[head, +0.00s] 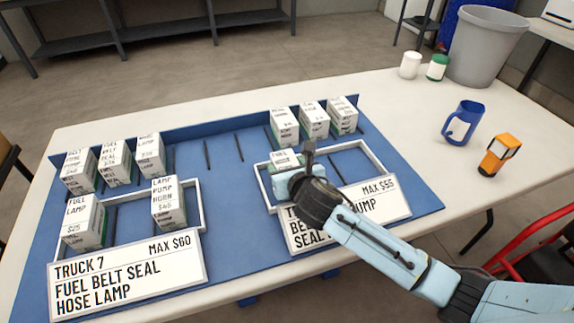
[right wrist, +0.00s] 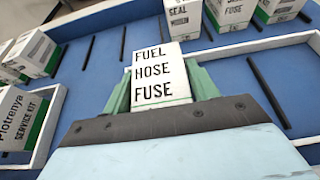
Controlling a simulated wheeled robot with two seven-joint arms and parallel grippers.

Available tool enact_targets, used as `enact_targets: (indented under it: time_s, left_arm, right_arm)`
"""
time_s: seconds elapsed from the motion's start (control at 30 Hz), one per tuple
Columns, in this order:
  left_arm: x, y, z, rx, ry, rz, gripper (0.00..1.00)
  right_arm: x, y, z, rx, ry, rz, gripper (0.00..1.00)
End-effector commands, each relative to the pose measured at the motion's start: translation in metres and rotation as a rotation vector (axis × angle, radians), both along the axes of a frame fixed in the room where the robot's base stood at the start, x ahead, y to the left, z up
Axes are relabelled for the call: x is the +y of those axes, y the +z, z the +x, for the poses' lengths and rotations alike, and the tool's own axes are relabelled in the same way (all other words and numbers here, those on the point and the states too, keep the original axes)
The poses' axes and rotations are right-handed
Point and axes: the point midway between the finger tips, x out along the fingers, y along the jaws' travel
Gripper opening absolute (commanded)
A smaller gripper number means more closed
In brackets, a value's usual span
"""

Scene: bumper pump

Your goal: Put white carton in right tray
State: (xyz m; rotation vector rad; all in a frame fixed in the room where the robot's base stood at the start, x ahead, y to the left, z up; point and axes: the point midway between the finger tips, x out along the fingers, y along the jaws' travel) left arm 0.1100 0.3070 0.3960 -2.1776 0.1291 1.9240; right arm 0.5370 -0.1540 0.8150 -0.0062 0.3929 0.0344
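A white carton (right wrist: 160,80) marked FUEL HOSE FUSE stands between the fingers of my right gripper (right wrist: 160,92), which look pressed against its sides. In the head view the carton (head: 283,160) shows behind the right gripper (head: 308,160), at the back left of the right tray (head: 375,155). The gripper hides its lower part, so I cannot tell whether it rests on the tray floor. The right tray has a white rim and a sign (head: 385,200) reading MAX $55, partly covered by my arm. My left gripper is not in view.
The left tray (head: 202,210) holds two cartons (head: 84,222) (head: 168,203). Back rows hold more cartons (head: 115,162) (head: 313,120) on the blue board. A blue mug (head: 462,123), orange object (head: 499,155), small jars (head: 410,65) and grey bin (head: 485,45) stand at right.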

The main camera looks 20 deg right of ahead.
Motion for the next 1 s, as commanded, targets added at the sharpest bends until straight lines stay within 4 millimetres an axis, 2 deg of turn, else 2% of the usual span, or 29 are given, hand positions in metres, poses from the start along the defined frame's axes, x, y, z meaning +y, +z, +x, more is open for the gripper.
enact_targets:
  time_s: [0.03,0.1,0.43,0.53,0.67,1.0]
  left_arm:
    - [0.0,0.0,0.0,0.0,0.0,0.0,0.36]
    - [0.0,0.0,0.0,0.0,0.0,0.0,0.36]
    - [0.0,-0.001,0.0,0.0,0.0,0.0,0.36]
    - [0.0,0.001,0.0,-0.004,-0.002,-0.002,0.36]
    - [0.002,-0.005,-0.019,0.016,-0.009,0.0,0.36]
    - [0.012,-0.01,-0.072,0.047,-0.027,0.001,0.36]
  right_arm:
    - [0.0,0.0,0.0,0.0,0.0,0.0,0.66]
    - [0.0,0.0,0.0,0.0,0.0,0.0,0.74]
    - [0.0,0.003,0.0,-0.001,0.001,0.0,0.74]
    - [0.0,0.005,-0.006,0.002,0.001,-0.001,0.74]
    - [-0.001,0.013,-0.022,0.002,0.002,-0.002,0.74]
    - [-0.003,0.037,-0.079,0.001,0.002,0.0,0.74]
